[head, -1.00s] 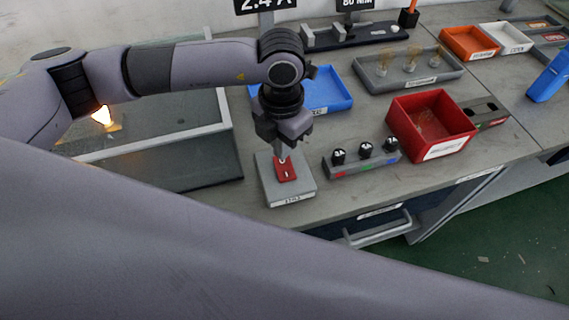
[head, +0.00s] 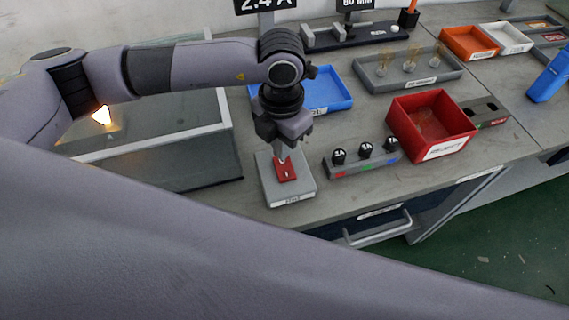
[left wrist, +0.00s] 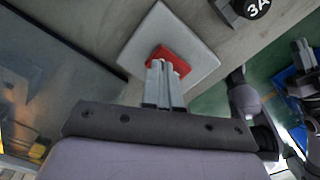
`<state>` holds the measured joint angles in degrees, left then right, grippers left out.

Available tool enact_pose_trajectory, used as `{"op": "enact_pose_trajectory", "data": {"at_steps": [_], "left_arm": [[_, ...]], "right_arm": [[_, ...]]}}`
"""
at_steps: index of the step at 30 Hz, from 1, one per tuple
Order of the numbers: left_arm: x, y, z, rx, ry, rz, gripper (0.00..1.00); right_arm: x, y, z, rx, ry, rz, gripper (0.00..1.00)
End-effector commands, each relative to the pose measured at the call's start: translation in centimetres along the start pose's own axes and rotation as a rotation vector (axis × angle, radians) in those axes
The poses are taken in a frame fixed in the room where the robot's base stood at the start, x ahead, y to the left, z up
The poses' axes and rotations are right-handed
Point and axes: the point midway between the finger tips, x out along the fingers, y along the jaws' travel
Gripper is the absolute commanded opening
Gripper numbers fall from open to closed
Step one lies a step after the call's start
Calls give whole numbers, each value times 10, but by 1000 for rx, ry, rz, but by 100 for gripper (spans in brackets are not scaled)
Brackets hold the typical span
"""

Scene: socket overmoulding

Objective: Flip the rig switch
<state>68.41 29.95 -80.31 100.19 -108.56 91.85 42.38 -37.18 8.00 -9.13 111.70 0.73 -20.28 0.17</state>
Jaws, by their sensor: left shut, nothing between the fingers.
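The rig switch is a grey box (head: 292,194) with a red plate (head: 287,174) on top, standing near the front edge of the bench. A small pale lever shows on the red plate. My left gripper (head: 282,155) points down over the red plate, shut and empty, with its tips at or just above the lever. In the left wrist view the shut fingers (left wrist: 164,82) cover part of the red plate (left wrist: 172,56) on the pale box (left wrist: 190,32). I cannot tell whether the fingertips touch the lever.
A grey block with several black knobs (head: 362,160) stands just right of the switch box. Further right is a red bin (head: 432,122). A blue tray (head: 328,90) lies behind my gripper. A framed dark glass panel (head: 190,170) with a glowing light is to the left.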

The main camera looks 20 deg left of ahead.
Motion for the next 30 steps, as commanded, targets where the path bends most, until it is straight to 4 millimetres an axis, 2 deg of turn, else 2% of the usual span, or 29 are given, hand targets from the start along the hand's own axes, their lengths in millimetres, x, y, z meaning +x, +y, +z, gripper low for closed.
{"op": "enact_pose_trajectory", "data": {"at_steps": [30], "left_arm": [[10, 0, 0, 0, 0, 0, 0]], "right_arm": [[6, 0, 8, 0, 0, 0, 0]]}}
